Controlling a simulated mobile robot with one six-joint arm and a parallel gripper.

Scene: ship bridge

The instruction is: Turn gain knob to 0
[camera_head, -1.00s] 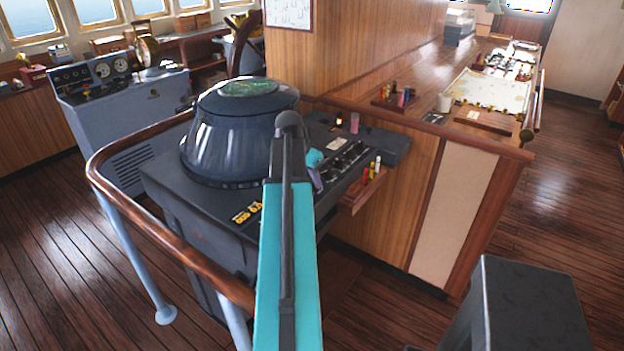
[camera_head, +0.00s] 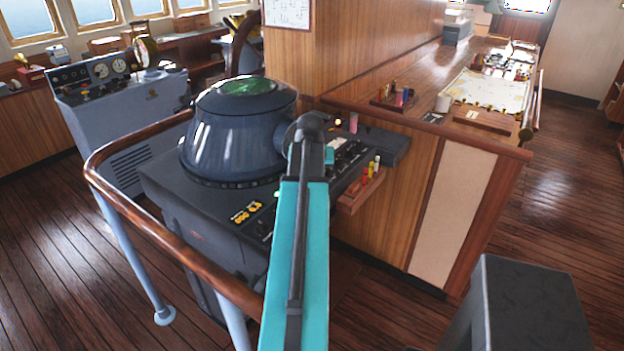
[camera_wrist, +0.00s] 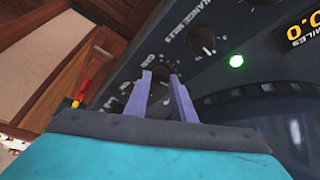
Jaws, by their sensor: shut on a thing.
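The radar console (camera_head: 170,185) carries a strip of knobs and switches along its right side. In the wrist view, my gripper (camera_wrist: 166,78) has its two purple fingers on either side of a small dark knob (camera_wrist: 160,75) on the dark panel. The fingers are shut on it. It looks like the gain knob, but the lettering beside it is blurred, so its pointer and scale cannot be read. In the head view, my arm hides the fingers and the held knob.
A round green-screened display hood (camera_head: 235,130) stands left of the arm. A wooden holder with coloured markers (camera_head: 362,190) is at the console's right edge. A wooden handrail (camera_head: 180,255) curves around the front left.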

